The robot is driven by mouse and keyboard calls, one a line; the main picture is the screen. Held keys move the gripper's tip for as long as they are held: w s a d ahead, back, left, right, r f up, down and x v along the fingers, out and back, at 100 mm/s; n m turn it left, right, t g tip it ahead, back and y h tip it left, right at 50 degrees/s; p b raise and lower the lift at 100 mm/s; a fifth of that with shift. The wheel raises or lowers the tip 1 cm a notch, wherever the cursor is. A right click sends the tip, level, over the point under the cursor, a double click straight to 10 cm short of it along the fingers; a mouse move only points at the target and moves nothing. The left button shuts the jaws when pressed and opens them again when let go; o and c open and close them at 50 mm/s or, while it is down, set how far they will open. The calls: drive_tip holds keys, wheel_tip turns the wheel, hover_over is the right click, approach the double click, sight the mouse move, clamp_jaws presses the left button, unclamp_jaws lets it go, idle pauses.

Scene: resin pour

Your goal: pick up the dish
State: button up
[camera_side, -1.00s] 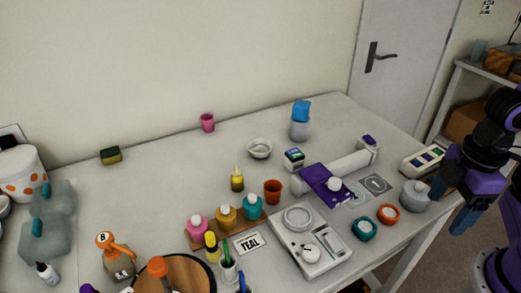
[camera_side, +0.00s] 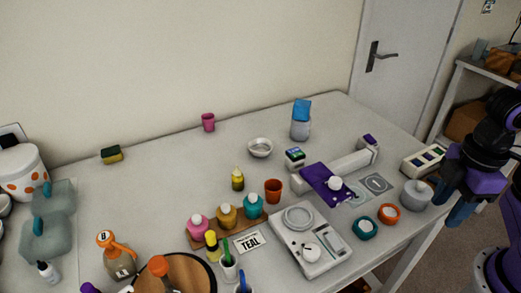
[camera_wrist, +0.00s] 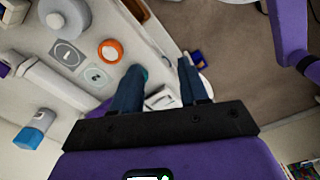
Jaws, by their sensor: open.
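Two dish-like things show in the side view. A shallow round grey-white dish (camera_side: 298,216) sits on the white scale (camera_side: 318,253), and a small white bowl (camera_side: 260,147) stands further back on the table. I cannot tell from the pictures which one is meant. My gripper (camera_side: 458,204) is at the right, beyond the table's right edge, well apart from both, with nothing between its fingers. In the wrist view my gripper (camera_wrist: 158,78) has its blue fingers spread, and a white piece, perhaps the scale, shows partly between them.
A grey round container (camera_side: 416,195), an orange-rimmed jar (camera_side: 388,214) and a teal-rimmed jar (camera_side: 364,228) stand between my gripper and the scale. The table's back middle is fairly clear.

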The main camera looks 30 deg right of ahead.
drive_tip(key=w+a+n+t+h, duration=0.35)
drive_tip(key=w+n, duration=0.25)
drive_tip(key=w, duration=0.9)
drive_tip(key=n+t, duration=1)
drive_tip(key=n, duration=0.9)
hover_over(250, 146)
drive_tip(key=s+a, duration=0.1)
drive_tip(key=s, duration=0.5)
wheel_tip(250, 146, down, 7)
drive_tip(key=shift+w+a+f, duration=0.1)
drive_tip(key=shift+w+f, duration=0.05)
drive_tip(key=shift+f, duration=0.7)
drive_tip(key=shift+w+f, duration=0.1)
drive_tip(key=shift+f, duration=0.7)
wheel_tip(250, 146, down, 3)
drive_tip(key=shift+w+f+m, duration=0.1)
drive_tip(key=shift+f+m, duration=0.1)
drive_tip(key=shift+m, duration=0.1)
drive_tip(key=shift+w+d+f, duration=0.1)
drive_tip(key=shift+w+d, duration=0.1)
drive_tip(key=shift+w, duration=0.4)
drive_tip(key=shift+w+d+f, duration=0.15)
drive_tip(key=shift+w+f, duration=0.1)
drive_tip(key=shift+w, duration=0.4)
